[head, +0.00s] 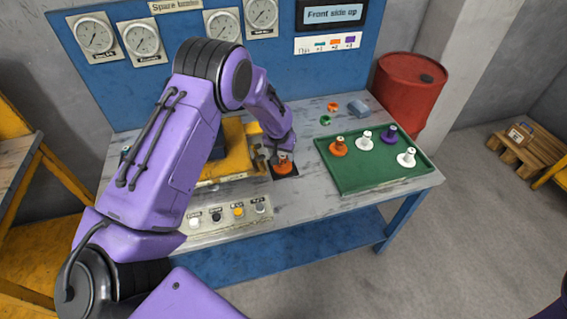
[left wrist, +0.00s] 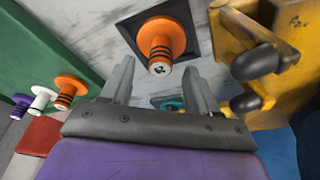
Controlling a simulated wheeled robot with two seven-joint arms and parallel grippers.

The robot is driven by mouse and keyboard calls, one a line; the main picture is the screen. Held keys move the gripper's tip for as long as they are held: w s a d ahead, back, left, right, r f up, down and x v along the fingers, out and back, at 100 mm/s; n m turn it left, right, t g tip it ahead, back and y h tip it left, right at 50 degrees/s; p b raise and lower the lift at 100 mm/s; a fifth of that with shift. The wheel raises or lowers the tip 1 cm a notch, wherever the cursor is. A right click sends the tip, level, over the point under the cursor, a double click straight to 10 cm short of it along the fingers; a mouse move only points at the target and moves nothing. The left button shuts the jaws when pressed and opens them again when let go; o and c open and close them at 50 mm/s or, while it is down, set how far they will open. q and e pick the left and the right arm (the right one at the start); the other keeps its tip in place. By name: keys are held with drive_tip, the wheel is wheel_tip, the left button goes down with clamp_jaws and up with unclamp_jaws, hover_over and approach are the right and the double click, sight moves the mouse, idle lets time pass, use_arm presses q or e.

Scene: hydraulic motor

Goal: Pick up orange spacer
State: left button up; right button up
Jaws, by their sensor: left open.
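An orange spacer (head: 284,168) with a wide flange and a ringed post stands on a black square pad on the table. It also shows in the left wrist view (left wrist: 161,45), just beyond my fingertips. A second orange spacer (head: 338,147) stands on the green tray (head: 357,187); it shows at the left of the left wrist view (left wrist: 67,93). My left gripper (left wrist: 160,70) is open and empty, its two fingers apart and pointing toward the spacer on the pad. In the head view my left gripper (head: 281,152) is close above that spacer, partly hidden by the wrist. My right gripper is out of view.
White spacers and a purple spacer (head: 388,133) share the tray. A yellow machine (head: 237,150) stands left of the pad, close to my gripper. Small orange and green rings (head: 326,120) and a grey-blue block (head: 358,108) lie behind. A button panel (head: 228,213) lines the front.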

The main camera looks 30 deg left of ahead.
sight(283, 156)
use_arm(q)
drive_tip(key=x, duration=0.3)
drive_tip(key=shift+w+a+f, duration=0.1)
clamp_jaws()
